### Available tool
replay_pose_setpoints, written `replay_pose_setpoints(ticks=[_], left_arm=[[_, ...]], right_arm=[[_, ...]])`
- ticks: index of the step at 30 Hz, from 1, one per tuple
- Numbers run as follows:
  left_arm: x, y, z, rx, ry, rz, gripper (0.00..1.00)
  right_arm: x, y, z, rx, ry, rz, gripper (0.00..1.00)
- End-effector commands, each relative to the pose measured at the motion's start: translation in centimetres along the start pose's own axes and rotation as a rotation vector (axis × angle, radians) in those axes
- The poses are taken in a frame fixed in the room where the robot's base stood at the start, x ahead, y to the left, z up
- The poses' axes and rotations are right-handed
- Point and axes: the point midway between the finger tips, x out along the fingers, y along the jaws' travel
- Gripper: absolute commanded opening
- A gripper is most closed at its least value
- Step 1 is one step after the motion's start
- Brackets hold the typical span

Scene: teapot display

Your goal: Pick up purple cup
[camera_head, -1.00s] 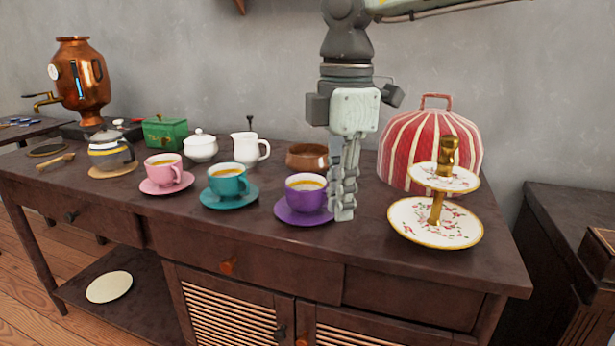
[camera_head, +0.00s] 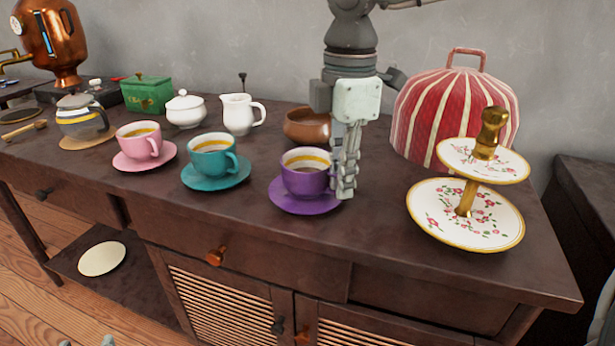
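The purple cup (camera_head: 304,181) stands upright on its purple saucer (camera_head: 290,205), with brown liquid inside. My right gripper (camera_head: 346,190) points down at the cup's right side. Its jointed fingers overlap the cup's right edge and hide the handle. The fingers line up one behind the other, so I cannot tell whether they are closed on the handle. Small grey-green pieces at the bottom left edge may be part of my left arm; their grip state does not show.
A teal cup (camera_head: 211,160) and a pink cup (camera_head: 139,143) stand to the left. A brown bowl (camera_head: 300,127) is behind the purple cup. A red striped cover (camera_head: 440,115) and a two-tier stand (camera_head: 438,222) are to the right. The dark table's front strip is clear.

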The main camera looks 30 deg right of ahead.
Motion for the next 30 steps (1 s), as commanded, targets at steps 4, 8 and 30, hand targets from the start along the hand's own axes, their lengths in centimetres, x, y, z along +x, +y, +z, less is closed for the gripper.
replay_pose_setpoints(ticks=[4, 8, 30], left_arm=[[0.0, 0.3, -0.5, -0.003, 0.025, 0.006, 0.4], [0.0, 0.3, -0.6, -0.003, 0.03, 0.007, 0.4], [0.0, 0.3, -0.6, -0.003, 0.029, 0.007, 0.4]], right_arm=[[1.7, 0.0, 0.0, 0.001, 0.001, -0.002, 0.12], [2.0, 0.0, 0.0, 0.001, 0.001, 0.002, 0.12], [1.9, 0.0, 0.0, 0.001, 0.001, 0.002, 0.0]])
